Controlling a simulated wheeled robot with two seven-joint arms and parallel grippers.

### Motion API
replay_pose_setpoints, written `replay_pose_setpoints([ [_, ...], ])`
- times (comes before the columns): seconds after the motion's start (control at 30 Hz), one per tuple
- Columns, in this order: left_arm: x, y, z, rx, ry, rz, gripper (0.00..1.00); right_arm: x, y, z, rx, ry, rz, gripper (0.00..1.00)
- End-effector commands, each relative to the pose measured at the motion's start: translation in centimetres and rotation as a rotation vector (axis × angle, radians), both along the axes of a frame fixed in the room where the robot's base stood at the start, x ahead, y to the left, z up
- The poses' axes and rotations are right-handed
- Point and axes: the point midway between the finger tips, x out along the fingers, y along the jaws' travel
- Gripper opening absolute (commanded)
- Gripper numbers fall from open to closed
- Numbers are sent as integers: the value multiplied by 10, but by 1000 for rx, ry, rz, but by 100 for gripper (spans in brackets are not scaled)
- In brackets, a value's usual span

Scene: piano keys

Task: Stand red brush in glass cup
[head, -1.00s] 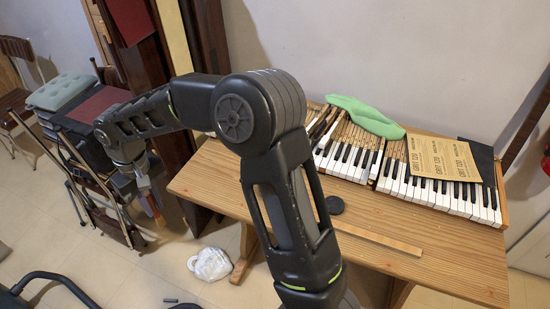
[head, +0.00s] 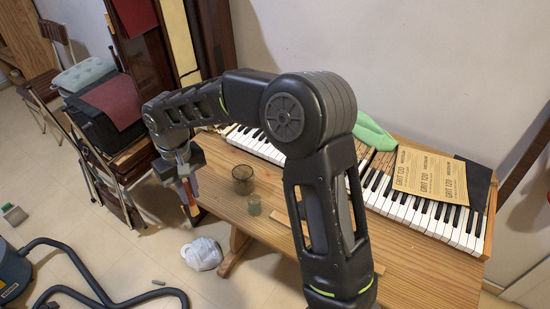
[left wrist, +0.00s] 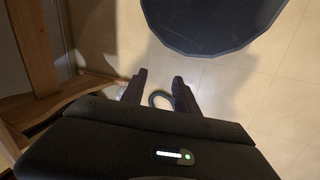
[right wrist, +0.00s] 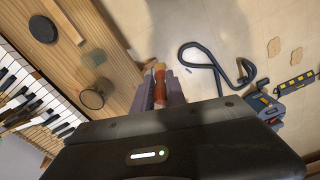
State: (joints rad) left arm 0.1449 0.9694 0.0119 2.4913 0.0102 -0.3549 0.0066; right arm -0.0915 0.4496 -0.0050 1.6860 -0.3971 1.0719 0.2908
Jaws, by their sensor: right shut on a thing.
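My right gripper (head: 183,182) is shut on the red brush (right wrist: 159,86), whose reddish-orange part shows between the fingers in the right wrist view. In the head view the brush (head: 191,198) hangs below the gripper, beyond the left end of the table. The glass cup (head: 254,204), small and greenish, stands on the wooden table to the right of the gripper, apart from it. It is faint in the right wrist view. My left gripper (left wrist: 159,82) shows only in the left wrist view, open and empty above the floor.
A dark mesh cup (head: 243,180) stands close behind the glass cup. Piano keys (head: 425,210), a green cloth (head: 370,133) and sandpaper (head: 430,175) lie along the back of the table (head: 425,270). A white bundle (head: 202,254) and a vacuum hose (head: 75,290) are on the floor.

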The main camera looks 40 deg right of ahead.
Motion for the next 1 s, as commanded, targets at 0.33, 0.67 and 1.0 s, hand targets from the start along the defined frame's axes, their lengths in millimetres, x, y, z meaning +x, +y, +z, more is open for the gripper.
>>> replay_pose_setpoints([
  [0.33, 1, 1, 0, 1, -1, 2, 45, 0, -3, 1, 1, 0, -8, 0],
  [0.67, 1, 0, 0, 1, 0, 1, 72, -14, -97, 22, 8, -1, -272, 0],
  [1.0, 1, 0, 0, 1, 0, 1, 90, -42, -171, 40, 2, 0, -494, 0],
])
